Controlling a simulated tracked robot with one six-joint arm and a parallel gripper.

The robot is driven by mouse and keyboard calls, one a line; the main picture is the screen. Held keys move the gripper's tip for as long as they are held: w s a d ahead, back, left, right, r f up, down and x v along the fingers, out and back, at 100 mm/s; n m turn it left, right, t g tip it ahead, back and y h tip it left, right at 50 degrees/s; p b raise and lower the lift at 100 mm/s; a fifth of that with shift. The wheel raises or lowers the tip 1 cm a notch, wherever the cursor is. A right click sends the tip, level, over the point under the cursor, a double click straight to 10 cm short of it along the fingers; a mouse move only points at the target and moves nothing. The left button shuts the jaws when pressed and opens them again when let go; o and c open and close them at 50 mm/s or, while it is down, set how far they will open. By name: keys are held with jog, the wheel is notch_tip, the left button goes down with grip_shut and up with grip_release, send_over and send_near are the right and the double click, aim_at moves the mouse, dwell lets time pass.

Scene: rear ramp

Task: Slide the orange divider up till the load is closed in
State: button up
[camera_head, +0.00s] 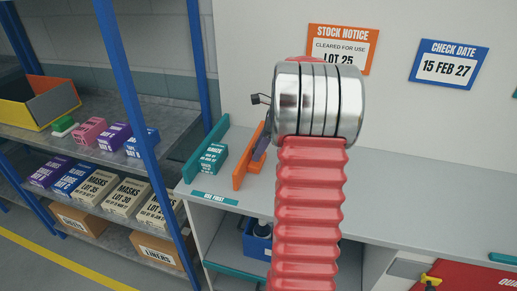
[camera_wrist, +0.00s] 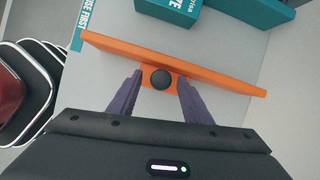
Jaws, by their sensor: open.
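The orange divider (camera_head: 239,176) stands on edge on the grey counter in the head view, partly hidden behind my arm. The load, a teal box (camera_head: 212,158), lies to its left, with a strip of bare counter between them. A fixed-looking teal wall (camera_head: 192,163) stands on the box's far left side. In the wrist view the orange divider (camera_wrist: 215,78) crosses the picture, with a round black knob (camera_wrist: 161,79) on its near side. My gripper (camera_wrist: 160,76) is open, its purple fingers either side of the knob with gaps. The teal box (camera_wrist: 168,10) shows beyond the divider.
A teal "USE FIRST" label (camera_head: 215,197) marks the counter's front edge. A shelf rack with blue posts (camera_head: 135,95) and several boxes stands left. The counter right of my arm (camera_head: 420,200) is mostly clear. A blue bin (camera_head: 257,240) sits below the counter.

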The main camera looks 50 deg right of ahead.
jog(key=shift+c, duration=0.4)
jog(key=shift+f, duration=0.1)
grip_shut()
